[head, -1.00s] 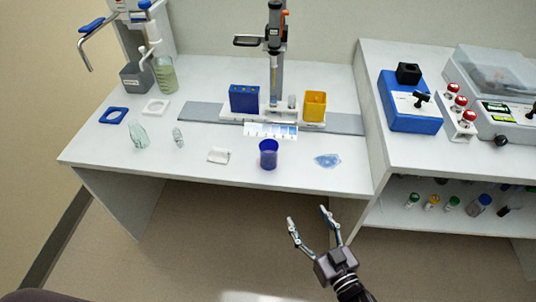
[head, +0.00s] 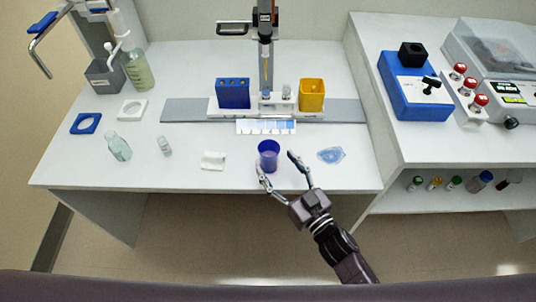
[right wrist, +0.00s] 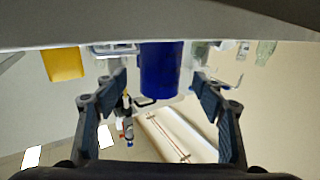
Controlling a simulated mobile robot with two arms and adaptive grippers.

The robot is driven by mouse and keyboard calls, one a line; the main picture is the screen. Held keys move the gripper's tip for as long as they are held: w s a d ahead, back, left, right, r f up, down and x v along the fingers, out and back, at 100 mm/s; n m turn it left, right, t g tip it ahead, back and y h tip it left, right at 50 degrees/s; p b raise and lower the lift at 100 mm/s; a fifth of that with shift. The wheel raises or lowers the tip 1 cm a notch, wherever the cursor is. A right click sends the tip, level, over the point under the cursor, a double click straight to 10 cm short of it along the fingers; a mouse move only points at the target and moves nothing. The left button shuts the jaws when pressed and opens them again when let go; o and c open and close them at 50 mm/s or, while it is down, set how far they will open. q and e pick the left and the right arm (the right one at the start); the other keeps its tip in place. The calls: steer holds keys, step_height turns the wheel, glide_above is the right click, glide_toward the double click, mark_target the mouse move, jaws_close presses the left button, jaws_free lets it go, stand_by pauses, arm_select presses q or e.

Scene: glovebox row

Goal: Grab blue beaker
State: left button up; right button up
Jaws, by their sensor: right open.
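The blue beaker (head: 268,154) stands upright near the front edge of the white table in the head view. It also shows in the right wrist view (right wrist: 161,68), between the two open fingers and beyond their tips. My right gripper (head: 277,162) is open at the table's front edge. In the head view its left fingertip is close beside the beaker's lower left and its right fingertip is to the beaker's right. I cannot tell whether either finger touches it. My left gripper is not in view.
A crumpled white piece (head: 213,160) lies left of the beaker and a blue patch (head: 331,155) lies right. Behind stand a blue rack (head: 233,94) and a yellow container (head: 311,95). A small vial (head: 164,146) and a bottle (head: 118,146) stand further left.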

mark_target(275, 161)
steer(key=x, duration=0.4)
steer(key=shift+w+a+r+p, duration=0.1)
steer(key=shift+r+p, duration=0.15)
steer(key=shift+p, duration=0.05)
steer(key=shift+w+a, duration=0.2)
steer(key=shift+w, duration=0.05)
steer(key=c, duration=1.2)
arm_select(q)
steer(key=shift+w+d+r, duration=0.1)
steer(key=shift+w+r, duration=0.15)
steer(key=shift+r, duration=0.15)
arm_select(e)
steer(key=shift+c, duration=0.6)
steer(key=shift+r, duration=0.15)
